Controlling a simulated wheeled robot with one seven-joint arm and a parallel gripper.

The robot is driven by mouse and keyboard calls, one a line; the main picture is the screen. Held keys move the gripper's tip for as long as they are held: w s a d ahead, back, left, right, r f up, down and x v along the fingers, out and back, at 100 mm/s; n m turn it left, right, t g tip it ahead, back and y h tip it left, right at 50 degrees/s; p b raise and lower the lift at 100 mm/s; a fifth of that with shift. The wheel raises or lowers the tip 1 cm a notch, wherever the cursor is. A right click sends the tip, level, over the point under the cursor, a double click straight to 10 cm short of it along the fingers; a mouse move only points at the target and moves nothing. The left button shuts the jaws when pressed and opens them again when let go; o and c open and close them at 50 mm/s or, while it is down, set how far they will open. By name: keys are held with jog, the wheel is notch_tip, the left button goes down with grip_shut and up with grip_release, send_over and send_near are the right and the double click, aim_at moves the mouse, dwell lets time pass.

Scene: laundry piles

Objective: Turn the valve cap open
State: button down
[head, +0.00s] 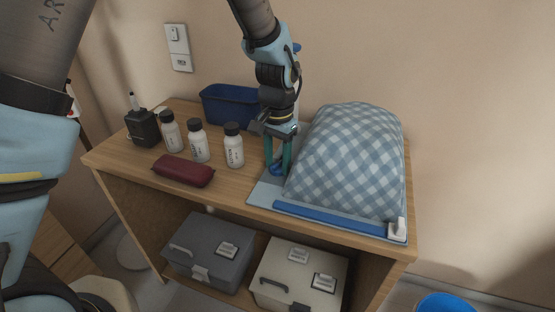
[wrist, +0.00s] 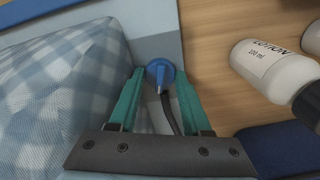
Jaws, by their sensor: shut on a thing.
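The valve cap (wrist: 160,70) is a small round blue knob with a raised ridge, on the pale blue flat margin (wrist: 152,42) of a bag. The bag bulges with blue-and-white checked cloth (head: 350,155). My gripper (head: 278,166) points down at the left side of the bag. In the wrist view, its teal fingers (wrist: 160,76) stand on either side of the cap and are shut on it. In the head view the fingers mostly hide the cap. How far the cap is turned cannot be told.
A blue strip (head: 325,219) with a white slider (head: 397,228) runs along the bag's front edge. Left on the wooden table (head: 235,186) stand several white bottles (head: 234,147), a maroon case (head: 183,171), a black pump (head: 143,127) and a blue bin (head: 228,104).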

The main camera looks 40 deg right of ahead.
aim_at(277, 164)
jog(key=shift+m+p, duration=0.35)
jog(key=shift+m, duration=1.55)
jog(key=shift+c, duration=1.8)
grip_release()
notch_tip(277, 164, up, 11)
jog(key=b, duration=0.1)
jog(key=shift+f, duration=0.1)
